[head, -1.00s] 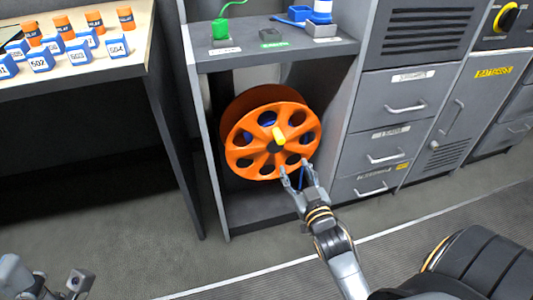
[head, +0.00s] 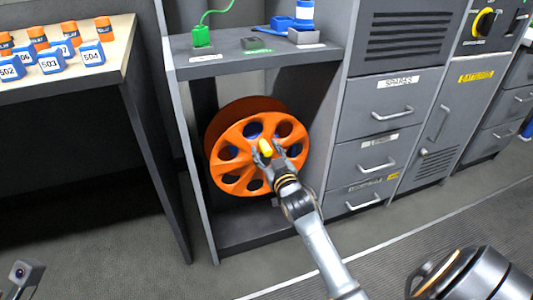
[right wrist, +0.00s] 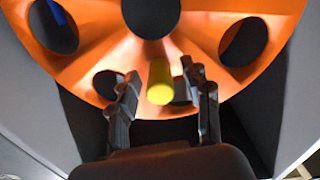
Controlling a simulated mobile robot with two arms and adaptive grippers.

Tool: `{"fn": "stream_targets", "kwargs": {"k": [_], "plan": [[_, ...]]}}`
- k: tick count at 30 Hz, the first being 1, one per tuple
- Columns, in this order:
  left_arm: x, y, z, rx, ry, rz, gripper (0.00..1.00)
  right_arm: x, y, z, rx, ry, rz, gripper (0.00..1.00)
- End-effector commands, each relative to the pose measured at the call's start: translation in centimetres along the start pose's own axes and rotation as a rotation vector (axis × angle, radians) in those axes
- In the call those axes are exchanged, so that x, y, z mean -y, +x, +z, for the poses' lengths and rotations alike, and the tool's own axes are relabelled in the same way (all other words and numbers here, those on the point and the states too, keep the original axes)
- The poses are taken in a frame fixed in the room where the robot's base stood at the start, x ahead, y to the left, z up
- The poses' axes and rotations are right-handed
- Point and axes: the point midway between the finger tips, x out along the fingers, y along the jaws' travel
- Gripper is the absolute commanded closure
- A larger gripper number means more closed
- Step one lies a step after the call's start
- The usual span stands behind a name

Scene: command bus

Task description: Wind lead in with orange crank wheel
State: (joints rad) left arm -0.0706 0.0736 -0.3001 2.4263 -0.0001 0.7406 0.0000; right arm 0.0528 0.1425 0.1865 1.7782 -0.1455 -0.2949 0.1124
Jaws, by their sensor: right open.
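The orange crank wheel (head: 233,171) stands upright in the open bay of a grey cabinet. Its yellow handle (head: 265,148) sticks out toward me. My right gripper (head: 266,152) is at the handle in the head view. In the right wrist view the yellow handle (right wrist: 160,84) lies between the two open fingers of the right gripper (right wrist: 162,98), and a gap shows on its left side. Blue lead shows through the wheel's holes. My left gripper (head: 22,275) shows only partly at the lower left corner, away from the wheel; its finger state is unclear.
Above the wheel, a shelf (head: 250,62) holds a green plug (head: 202,36) with a cable and a blue item. Drawers (head: 378,105) stand to the right. A table (head: 110,65) with numbered blue blocks and orange cylinders stands at left. The floor in front is clear.

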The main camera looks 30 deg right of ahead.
Motion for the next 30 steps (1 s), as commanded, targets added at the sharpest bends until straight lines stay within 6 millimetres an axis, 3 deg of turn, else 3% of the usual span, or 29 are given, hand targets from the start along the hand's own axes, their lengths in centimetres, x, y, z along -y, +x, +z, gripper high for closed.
{"fn": "stream_targets", "kwargs": {"k": [6, 14, 28, 30], "plan": [[0.0, 0.05, -0.01, -0.001, 0.0, 0.0, 0.09, 0.01, 0.03, -0.02, 0.0, 0.0, 0.0, 0.51], [-0.02, 0.03, 0.0, 0.0, 0.0, 0.0, 0.09, 0.02, 0.01, -0.01, 0.0, 0.0, 0.0, 1.0], [0.05, 0.64, -0.16, 0.001, -0.002, -0.004, 0.09, -0.28, 0.01, -0.14, 0.002, 0.048, -0.001, 1.0], [0.13, -0.2, -0.06, 0.036, -0.004, -0.015, 0.09, -0.51, 0.01, -0.19, 0.002, 0.08, -0.001, 1.0]]}}
